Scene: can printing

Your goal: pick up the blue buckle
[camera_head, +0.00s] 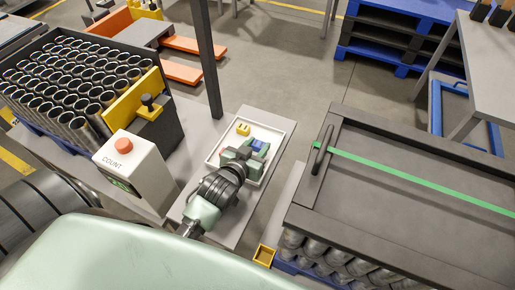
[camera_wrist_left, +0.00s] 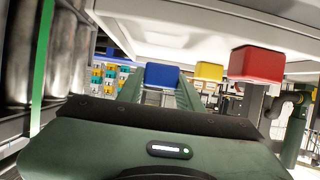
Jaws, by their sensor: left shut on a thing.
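The blue buckle (camera_head: 259,146) is at the tips of my left gripper (camera_head: 254,152), over the white tray (camera_head: 287,135). In the left wrist view the blue buckle (camera_wrist_left: 162,75) sits between the two green fingers of my left gripper (camera_wrist_left: 163,92), which are shut on it. A yellow buckle (camera_head: 243,129) lies in the tray near its far left corner; it also shows in the left wrist view (camera_wrist_left: 209,71). My right gripper is not in view.
A white box with a red button (camera_head: 123,145) stands left of the tray. A crate of metal cans (camera_head: 75,80) is behind it. A dark-lidded case over cans (camera_head: 420,190) is at the right. A dark post (camera_head: 207,60) rises behind the tray.

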